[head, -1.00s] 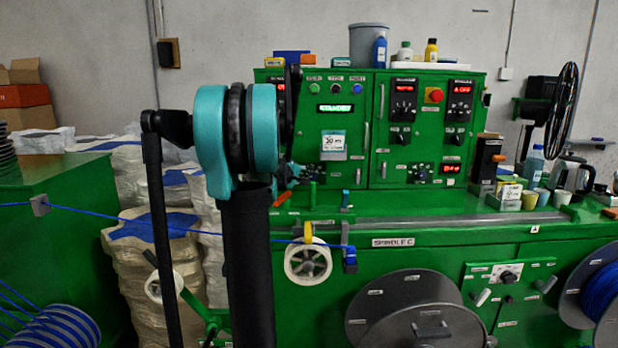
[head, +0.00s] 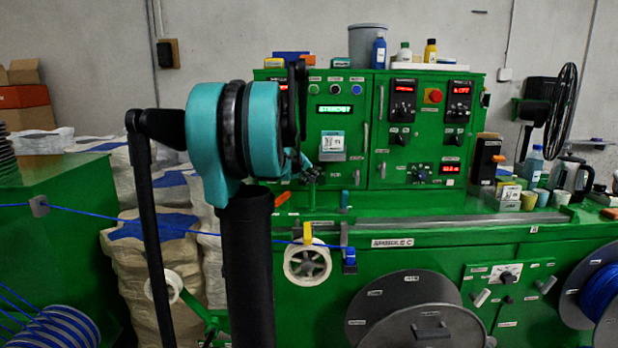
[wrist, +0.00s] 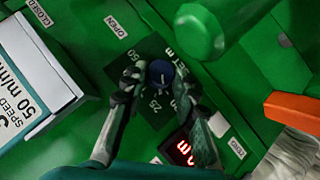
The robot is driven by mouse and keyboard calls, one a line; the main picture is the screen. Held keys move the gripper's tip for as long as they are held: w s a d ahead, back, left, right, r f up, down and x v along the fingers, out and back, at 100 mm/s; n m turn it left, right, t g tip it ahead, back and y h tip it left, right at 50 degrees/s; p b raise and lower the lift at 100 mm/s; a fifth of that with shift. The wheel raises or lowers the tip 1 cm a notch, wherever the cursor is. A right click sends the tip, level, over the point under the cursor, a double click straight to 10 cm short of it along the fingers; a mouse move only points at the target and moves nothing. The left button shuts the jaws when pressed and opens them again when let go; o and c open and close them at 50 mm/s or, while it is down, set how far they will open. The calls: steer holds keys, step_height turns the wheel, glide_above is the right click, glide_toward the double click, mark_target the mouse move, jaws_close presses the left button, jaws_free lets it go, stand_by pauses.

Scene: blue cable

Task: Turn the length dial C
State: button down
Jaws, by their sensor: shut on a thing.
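The dial (wrist: 160,74) is a small dark blue knob on a dark square scale plate. The wrist view shows "25", "50" and a partly covered "SET m" around it. My gripper (wrist: 160,80) has one finger on each side of the knob and is shut on it. No letter C is legible on the dial. A red-lit display (wrist: 184,148) ending in "m" is partly hidden by the right finger. In the head view my gripper (head: 312,174) is small, in front of the green cabinet's lower left, and the gripped knob cannot be made out.
A white "SPEED 50 m/min" card (wrist: 40,75) stands out at the left of the wrist view. A rounded green part (wrist: 188,30) and an orange piece (wrist: 300,108) are close by. In the head view, a white guide wheel (head: 307,264) carries the blue cable below.

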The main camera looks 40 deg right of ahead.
steer(key=m+y, duration=0.1)
steer(key=m+t+y, duration=0.1)
steer(key=t+y, duration=0.1)
steer(key=shift+s+d+r+m, duration=0.2)
steer(key=shift+s+d+m, duration=0.15)
steer(key=shift+d+m, duration=0.05)
steer(key=m+t+y, duration=0.2)
steer(key=y, duration=0.1)
steer(key=shift+s+d+t, duration=0.15)
steer(key=shift+d+t, duration=0.05)
steer(key=shift+t, duration=0.1)
steer(key=shift+f, duration=0.1)
stand_by(0.3)
steer(key=c, duration=1.2)
jaws_free()
steer(key=v, duration=1.2)
steer(key=shift+d, duration=0.15)
steer(key=shift+s, duration=0.1)
